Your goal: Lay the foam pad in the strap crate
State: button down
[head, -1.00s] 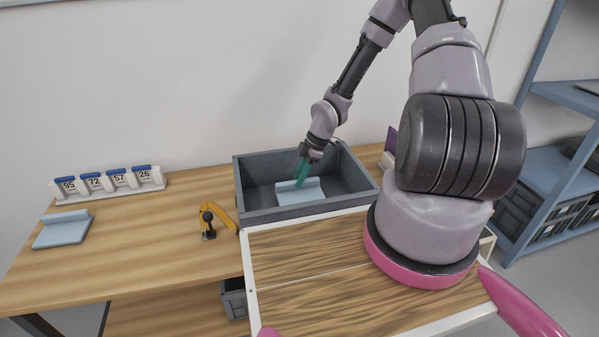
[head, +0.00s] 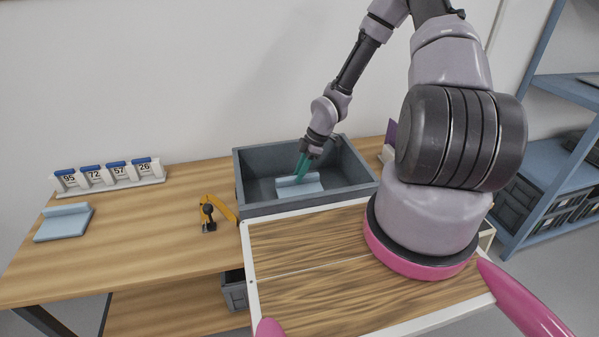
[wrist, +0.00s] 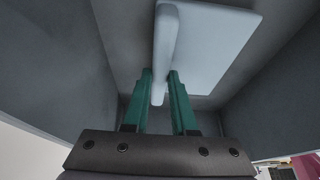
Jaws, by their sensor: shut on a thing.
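A light blue foam pad (head: 308,187) with a raised ridge along one edge is inside the grey crate (head: 262,207), low down near its floor. My gripper (head: 302,170) reaches down into the crate with its green fingers shut on the pad's ridge. In the wrist view the pad (wrist: 210,45) extends to the right of the fingers (wrist: 160,85), its ridge between the fingertips. I cannot tell whether the pad touches the crate floor. A second light blue pad (head: 62,225) of the same shape lies on the table at the left.
A row of numbered blocks (head: 108,177) stands at the table's back left. An orange strap with a black buckle (head: 210,215) lies left of the crate. Crate walls surround my gripper. The table between strap and left pad is bare.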

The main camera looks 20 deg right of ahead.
jog(key=shift+f, duration=0.3)
jog(key=c, duration=0.6)
grip_release()
jog(key=shift+c, duration=0.2)
notch_tip(320, 180, up, 12)
dwell(0.6)
